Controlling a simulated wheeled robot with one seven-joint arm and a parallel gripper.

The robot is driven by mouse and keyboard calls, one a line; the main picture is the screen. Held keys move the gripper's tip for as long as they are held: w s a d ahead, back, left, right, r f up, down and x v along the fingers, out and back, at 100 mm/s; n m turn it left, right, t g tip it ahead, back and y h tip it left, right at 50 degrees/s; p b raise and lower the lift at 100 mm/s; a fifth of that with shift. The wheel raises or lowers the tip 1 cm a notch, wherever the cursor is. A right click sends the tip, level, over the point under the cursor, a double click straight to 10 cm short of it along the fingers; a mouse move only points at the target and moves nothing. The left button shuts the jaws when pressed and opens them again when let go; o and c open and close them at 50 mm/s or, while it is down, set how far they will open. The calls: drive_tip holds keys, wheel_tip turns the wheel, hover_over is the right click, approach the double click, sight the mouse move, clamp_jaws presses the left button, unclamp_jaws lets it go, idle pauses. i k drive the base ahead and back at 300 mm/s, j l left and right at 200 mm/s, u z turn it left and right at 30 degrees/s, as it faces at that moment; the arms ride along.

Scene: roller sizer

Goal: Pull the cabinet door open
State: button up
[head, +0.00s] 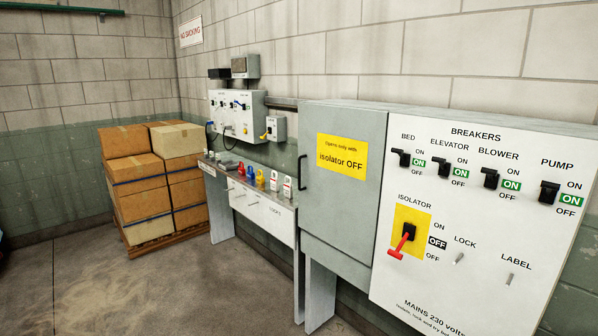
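The cabinet door (343,190) is a grey panel with a yellow label (341,151) reading "Open only with isolator OFF". It looks closed, flush beside the white breaker panel. Its dark handle (302,171) is a vertical bar at the door's left edge. On the white panel (480,210) to the right, the red isolator handle (402,240) on a yellow plate points down and left, next to a black "OFF" indicator. My gripper is not in view.
A narrow bench (262,205) left of the cabinet holds coloured padlocks and tags. A second control box (238,115) hangs above it. Stacked cardboard boxes (140,190) stand on a pallet at the back left. The concrete floor (150,295) in front is clear.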

sight(341, 150)
drive_tip(key=i+j+z, duration=0.1)
drive_tip(key=i+j, duration=0.4)
drive_tip(key=i+j+z, duration=0.1)
drive_tip(key=i+j, duration=0.35)
drive_tip(key=j, duration=0.15)
drive_tip(key=i+j+z, duration=0.1)
drive_tip(key=i+j, duration=0.35)
drive_tip(key=j, duration=0.15)
